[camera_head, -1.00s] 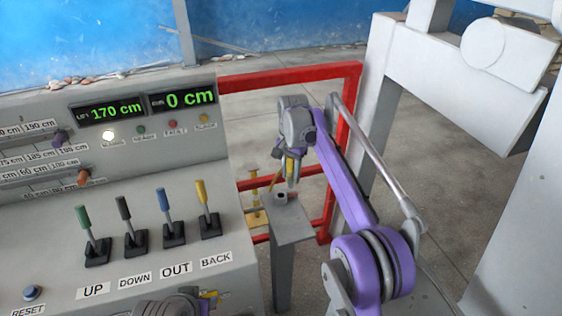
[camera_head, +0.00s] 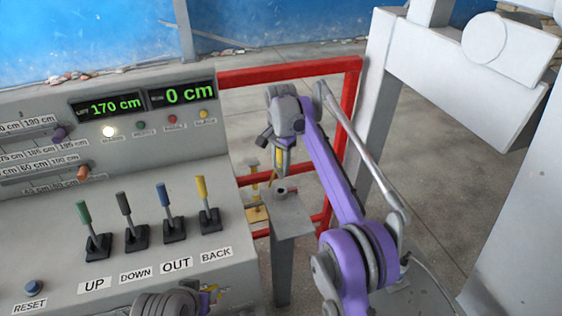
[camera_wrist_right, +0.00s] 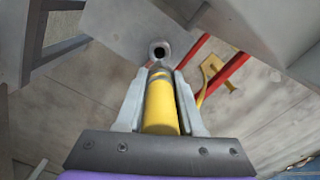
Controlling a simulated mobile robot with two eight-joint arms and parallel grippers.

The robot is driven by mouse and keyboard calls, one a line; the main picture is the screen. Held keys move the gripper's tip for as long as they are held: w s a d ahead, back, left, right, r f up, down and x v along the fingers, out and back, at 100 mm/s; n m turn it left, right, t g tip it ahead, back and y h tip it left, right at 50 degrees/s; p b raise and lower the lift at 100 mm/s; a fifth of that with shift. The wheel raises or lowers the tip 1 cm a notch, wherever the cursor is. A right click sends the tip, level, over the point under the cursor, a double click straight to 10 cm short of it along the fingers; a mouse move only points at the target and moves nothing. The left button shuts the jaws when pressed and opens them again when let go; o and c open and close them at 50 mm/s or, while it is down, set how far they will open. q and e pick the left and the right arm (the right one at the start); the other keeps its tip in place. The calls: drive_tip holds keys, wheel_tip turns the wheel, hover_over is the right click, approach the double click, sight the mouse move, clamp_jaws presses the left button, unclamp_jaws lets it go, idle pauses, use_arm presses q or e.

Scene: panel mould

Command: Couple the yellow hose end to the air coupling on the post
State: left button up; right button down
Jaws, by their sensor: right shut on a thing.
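My right gripper (camera_head: 281,166) is shut on the yellow hose end; in the right wrist view, the yellow hose end (camera_wrist_right: 161,104) sits between both fingers, its grey tip pointing at the coupling. The air coupling (camera_head: 281,190) is a short grey ring with a dark hole on top of the grey post (camera_head: 291,222). It also shows in the right wrist view (camera_wrist_right: 159,50), just beyond the hose tip. The hose end is above the coupling; whether they touch is not clear. Part of my left arm shows at the bottom edge; its jaws cannot be made out.
A grey control panel (camera_head: 150,270) with coloured levers stands left of the post. A red frame (camera_head: 290,74) stands behind the post, with a yellow stand (camera_head: 254,190) nearby. A large grey machine (camera_head: 460,90) is at the right.

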sight(281, 174)
drive_tip(key=shift+s+f+b, duration=0.1)
drive_tip(key=shift+f+b, duration=0.45)
drive_tip(key=shift+f, duration=1.55)
use_arm(q)
drive_tip(key=shift+s+f, duration=0.3)
drive_tip(key=shift+f, duration=0.2)
drive_tip(key=shift+s+f, duration=0.25)
drive_tip(key=shift+f, duration=0.2)
drive_tip(key=shift+w+r+p, duration=0.25)
drive_tip(key=shift+r+p, duration=0.05)
drive_tip(key=shift+r, duration=0.2)
drive_tip(key=shift+s+f+b, duration=0.2)
drive_tip(key=shift+f+b, duration=0.1)
drive_tip(key=shift+f, duration=0.15)
drive_tip(key=shift+s+f+b, duration=0.2)
drive_tip(key=shift+f+b, duration=0.1)
drive_tip(key=shift+f, duration=0.15)
use_arm(e)
drive_tip(key=shift+f, duration=2.1)
drive_tip(key=shift+c, duration=2.2)
unclamp_jaws()
drive_tip(key=shift+r, duration=0.1)
